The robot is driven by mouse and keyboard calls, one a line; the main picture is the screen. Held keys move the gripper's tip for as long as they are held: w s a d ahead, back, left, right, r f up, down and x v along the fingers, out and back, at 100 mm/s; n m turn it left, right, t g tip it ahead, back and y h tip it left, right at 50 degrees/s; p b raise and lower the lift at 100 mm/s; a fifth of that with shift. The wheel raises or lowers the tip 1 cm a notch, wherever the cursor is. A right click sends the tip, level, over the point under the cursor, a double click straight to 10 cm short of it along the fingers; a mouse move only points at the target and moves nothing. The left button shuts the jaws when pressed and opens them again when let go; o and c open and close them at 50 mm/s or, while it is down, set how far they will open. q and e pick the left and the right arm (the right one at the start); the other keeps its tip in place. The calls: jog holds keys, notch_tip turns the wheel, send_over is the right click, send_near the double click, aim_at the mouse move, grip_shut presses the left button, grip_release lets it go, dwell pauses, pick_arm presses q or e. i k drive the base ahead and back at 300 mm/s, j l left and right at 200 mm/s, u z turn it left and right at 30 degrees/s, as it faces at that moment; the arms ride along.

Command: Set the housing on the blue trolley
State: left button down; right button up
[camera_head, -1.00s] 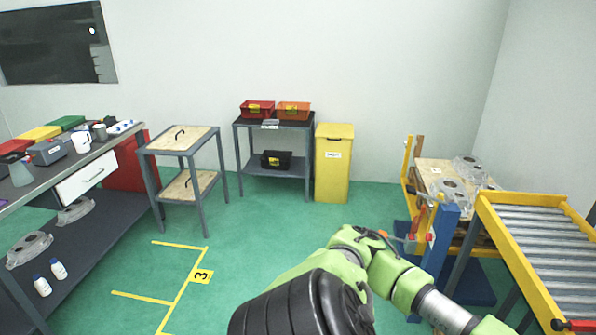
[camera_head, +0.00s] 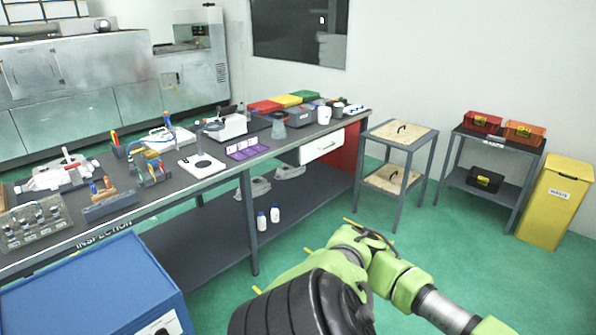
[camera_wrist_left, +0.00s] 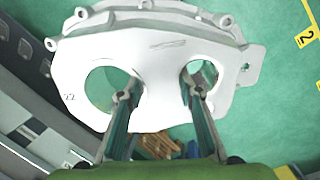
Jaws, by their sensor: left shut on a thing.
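The housing (camera_wrist_left: 155,50) is a pale grey casting with two round holes, a flanged rim with bolt lugs and a "22" mark, seen in the left wrist view. My left gripper (camera_wrist_left: 158,93) is shut on it, with its fingertips at the two holes and the web between them. The housing is held above the green floor. It does not show in the head view. A blue unit with a flat top (camera_head: 85,285), perhaps the blue trolley, stands at the lower left of the head view, partly cut off. My right gripper is not in view.
The long inspection bench (camera_head: 225,178) carries tools and fixtures. Castings (camera_head: 290,172) and white bottles (camera_head: 268,216) are on its lower shelf. A wood-topped stand (camera_head: 400,133), a shelf stand (camera_head: 495,148) and a yellow waste bin (camera_head: 553,205) stand beyond. Green floor lies open at right.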

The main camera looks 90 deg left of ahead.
aim_at(86, 296)
jog(key=k+u, duration=0.35)
jog(key=k, duration=0.7)
jog(key=k+j+u, duration=0.35)
jog(key=k, duration=0.25)
jog(key=k+j+u, duration=0.15)
jog(key=j+u, duration=0.15)
jog(key=k+j+u, duration=0.1)
jog(key=j+u, duration=0.2)
jog(key=j, duration=0.15)
jog(key=j+u, duration=0.45)
jog(key=j, duration=0.45)
